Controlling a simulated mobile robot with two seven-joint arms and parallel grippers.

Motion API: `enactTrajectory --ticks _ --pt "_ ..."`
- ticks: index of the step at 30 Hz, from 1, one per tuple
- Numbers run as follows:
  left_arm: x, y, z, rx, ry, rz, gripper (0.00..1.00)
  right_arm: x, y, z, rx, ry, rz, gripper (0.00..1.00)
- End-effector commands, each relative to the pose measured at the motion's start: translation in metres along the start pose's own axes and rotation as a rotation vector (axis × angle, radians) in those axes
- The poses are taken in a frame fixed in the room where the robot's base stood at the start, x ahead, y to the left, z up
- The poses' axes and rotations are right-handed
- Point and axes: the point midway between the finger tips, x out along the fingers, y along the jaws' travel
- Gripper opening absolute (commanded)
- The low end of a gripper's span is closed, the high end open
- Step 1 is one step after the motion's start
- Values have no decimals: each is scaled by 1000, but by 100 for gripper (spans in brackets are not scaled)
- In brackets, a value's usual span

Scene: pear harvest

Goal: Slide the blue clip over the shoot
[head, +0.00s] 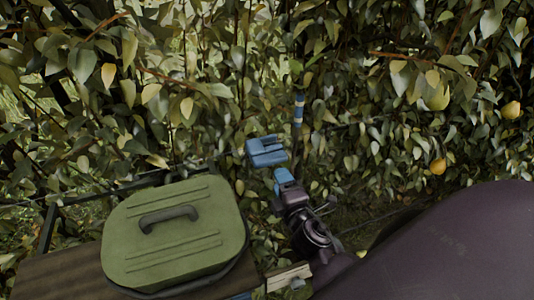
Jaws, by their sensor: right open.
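A small upright blue piece with pale bands, which looks like the blue clip (298,110), shows among the leaves right of the middle. It lines up with a thin upright shoot; I cannot tell whether it is around the shoot or beside it. My right gripper (266,151), with blue fingers, is open, just below and left of the clip. It appears apart from the clip, and I see nothing held in it. Leaves hide most of the shoot. My left gripper is not in view.
A green lidded box (175,250) with a dark handle stands on a brown surface (60,268) at the lower left. A dense leafy hedge fills the back. Pears hang at the right, one greenish (438,97) and two yellow (511,110).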

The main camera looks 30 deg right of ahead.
Motion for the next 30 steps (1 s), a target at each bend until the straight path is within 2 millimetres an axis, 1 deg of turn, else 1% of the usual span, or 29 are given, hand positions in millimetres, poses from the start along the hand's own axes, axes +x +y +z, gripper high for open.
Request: enactTrajectory --ticks 5,10,15,18,24,30 --pt "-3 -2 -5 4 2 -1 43 22 3 0 0 0 3 49" --pt "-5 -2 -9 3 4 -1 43 50 3 0 1 0 3 49" --pt "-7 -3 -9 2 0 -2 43 75 2 0 3 0 2 49" --pt "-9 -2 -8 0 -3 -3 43 87 1 0 4 -1 1 49" --pt "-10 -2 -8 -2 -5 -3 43 101 0 1 3 -1 0 49" --pt "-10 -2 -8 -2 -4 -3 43 103 0 1 4 -1 0 49"
